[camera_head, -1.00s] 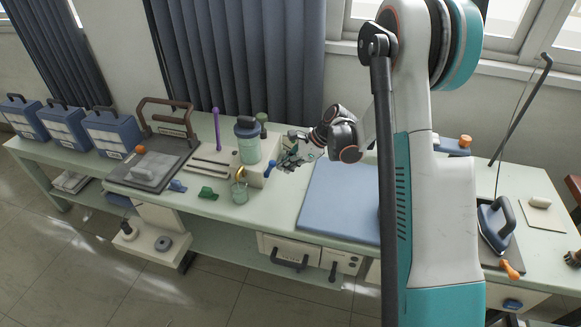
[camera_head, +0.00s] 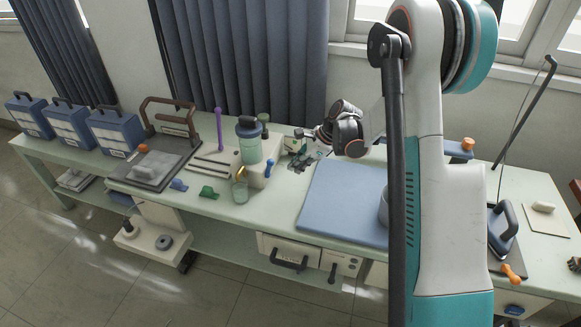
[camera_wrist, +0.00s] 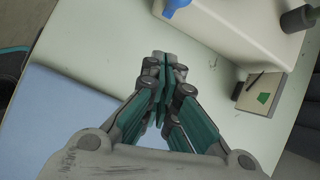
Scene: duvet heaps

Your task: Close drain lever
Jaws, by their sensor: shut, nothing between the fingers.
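A small blue lever (camera_head: 269,168) sits on the front right of the pale block (camera_head: 257,180) that carries a teal-green tank (camera_head: 248,144) with a dark blue lid. I take it to be the drain lever. Part of it shows at the top edge of the wrist view (camera_wrist: 176,6). My gripper (camera_head: 297,165) is just right of the block, above the table, apart from the lever. In the wrist view its fingers (camera_wrist: 162,65) are together with nothing between them.
A clear cup (camera_head: 240,191) stands in front of the block. A blue mat (camera_head: 340,195) lies to the right. A green piece (camera_head: 208,192) and a blue piece (camera_head: 178,185) lie at the front edge. A purple upright rod (camera_head: 218,122) stands left of the tank.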

